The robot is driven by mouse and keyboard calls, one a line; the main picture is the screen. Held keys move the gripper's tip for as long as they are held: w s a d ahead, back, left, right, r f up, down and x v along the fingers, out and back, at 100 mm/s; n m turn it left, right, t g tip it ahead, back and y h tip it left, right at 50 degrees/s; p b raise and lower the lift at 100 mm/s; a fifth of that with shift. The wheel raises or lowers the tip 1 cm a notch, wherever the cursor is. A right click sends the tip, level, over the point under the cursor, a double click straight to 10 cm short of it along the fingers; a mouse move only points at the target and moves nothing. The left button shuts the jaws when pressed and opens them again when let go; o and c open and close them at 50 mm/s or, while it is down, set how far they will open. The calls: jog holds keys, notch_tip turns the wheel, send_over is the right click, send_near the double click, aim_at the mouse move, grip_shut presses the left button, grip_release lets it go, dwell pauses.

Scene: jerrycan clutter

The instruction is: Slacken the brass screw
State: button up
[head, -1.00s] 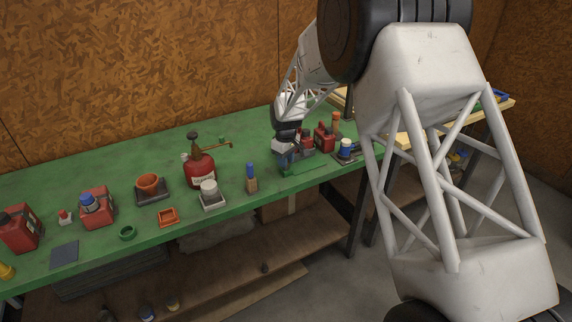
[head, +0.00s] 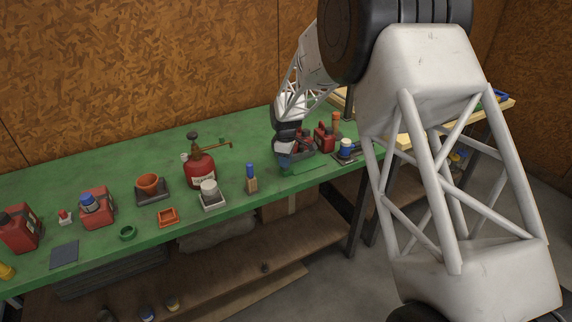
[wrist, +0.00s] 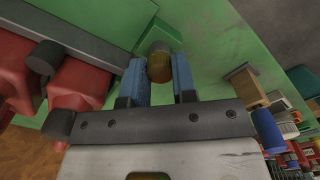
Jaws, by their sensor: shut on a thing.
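The brass screw (wrist: 159,66) shows in the wrist view as a short yellow-brown cylinder with a greyish end. It sits between the two blue fingertips of my gripper (wrist: 160,82), which are closed around it. In the head view my gripper (head: 284,160) is low over the right part of the green bench. The screw cannot be made out there, as the gripper and my arm cover that spot.
Red jerrycans (wrist: 76,88) lie close to my gripper's left in the wrist view. A blue-handled wooden block (head: 251,180) stands to its left in the head view. A red oil can (head: 200,168) and several other items stand further left on the bench (head: 240,150).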

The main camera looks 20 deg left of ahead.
dwell(0.3)
jog(key=shift+n, duration=2.5)
jog(key=shift+n, duration=2.5)
jog(key=o, duration=0.6)
jog(key=shift+r, duration=0.2)
jog(key=shift+r, duration=1.35)
